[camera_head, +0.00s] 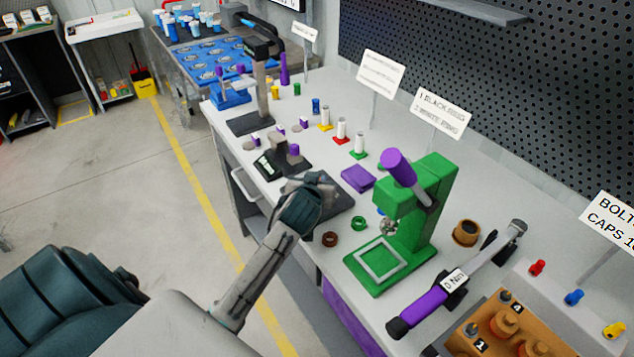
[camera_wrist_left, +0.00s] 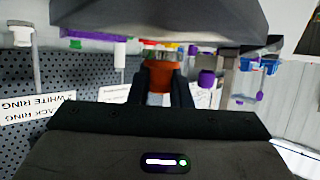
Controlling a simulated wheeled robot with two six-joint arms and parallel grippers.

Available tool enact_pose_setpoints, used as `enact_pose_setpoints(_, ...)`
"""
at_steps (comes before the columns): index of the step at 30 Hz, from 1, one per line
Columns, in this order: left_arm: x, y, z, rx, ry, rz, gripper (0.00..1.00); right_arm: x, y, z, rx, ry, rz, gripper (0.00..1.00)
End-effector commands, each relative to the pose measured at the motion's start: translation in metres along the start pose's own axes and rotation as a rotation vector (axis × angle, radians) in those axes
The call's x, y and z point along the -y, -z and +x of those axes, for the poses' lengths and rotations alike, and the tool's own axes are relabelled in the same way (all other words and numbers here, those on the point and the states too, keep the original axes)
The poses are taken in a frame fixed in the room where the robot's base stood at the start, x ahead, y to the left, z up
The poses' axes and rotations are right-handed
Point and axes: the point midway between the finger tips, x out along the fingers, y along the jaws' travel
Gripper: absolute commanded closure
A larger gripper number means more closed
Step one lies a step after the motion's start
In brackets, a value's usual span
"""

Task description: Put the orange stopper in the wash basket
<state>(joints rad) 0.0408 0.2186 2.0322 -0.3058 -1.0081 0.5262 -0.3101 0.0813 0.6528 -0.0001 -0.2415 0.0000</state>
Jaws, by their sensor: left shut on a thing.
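My left gripper (camera_head: 318,190) reaches over the bench from the lower left, near the black plates at its front edge. In the left wrist view it is shut on an orange stopper (camera_wrist_left: 160,77), held between the two dark fingers. In the head view the stopper is hidden by the gripper. No wash basket is plainly recognisable; a blue tray with round holes (camera_head: 212,66) lies on the cart at the back left, and I cannot tell whether it is the basket. My right gripper is not in view.
A green press (camera_head: 415,210) with a purple handle stands right of the gripper. A dark upright press (camera_head: 262,85), a purple block (camera_head: 358,179), small coloured stands and sign cards occupy the bench. A torque wrench (camera_head: 455,283) lies at the front right. The floor left of the bench is open.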

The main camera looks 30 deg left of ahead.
Motion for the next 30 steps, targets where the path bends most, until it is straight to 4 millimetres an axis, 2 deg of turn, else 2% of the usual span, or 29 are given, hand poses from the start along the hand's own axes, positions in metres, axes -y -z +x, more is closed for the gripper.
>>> enact_pose_setpoints(1,0.000,-0.003,0.000,0.004,0.001,0.001,1.00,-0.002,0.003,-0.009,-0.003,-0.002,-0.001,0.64)
enact_pose_setpoints(3,0.000,-0.008,0.002,0.002,0.000,-0.001,1.00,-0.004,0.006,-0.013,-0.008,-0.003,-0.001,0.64)
enact_pose_setpoints(15,0.000,-0.016,0.006,-0.001,-0.001,0.000,1.00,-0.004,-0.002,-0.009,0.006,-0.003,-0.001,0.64)
enact_pose_setpoints(16,0.000,-0.015,0.005,-0.001,0.000,0.000,0.77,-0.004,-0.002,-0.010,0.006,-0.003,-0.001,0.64)
enact_pose_setpoints(18,0.000,-0.015,0.005,-0.001,0.000,0.000,0.63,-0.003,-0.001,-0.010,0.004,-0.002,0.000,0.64)
enact_pose_setpoints(26,0.000,-0.015,0.005,-0.001,0.000,0.000,0.61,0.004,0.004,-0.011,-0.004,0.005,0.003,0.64)
enact_pose_setpoints(30,0.000,-0.018,0.007,-0.001,0.000,0.000,0.61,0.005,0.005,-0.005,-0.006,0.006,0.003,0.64)
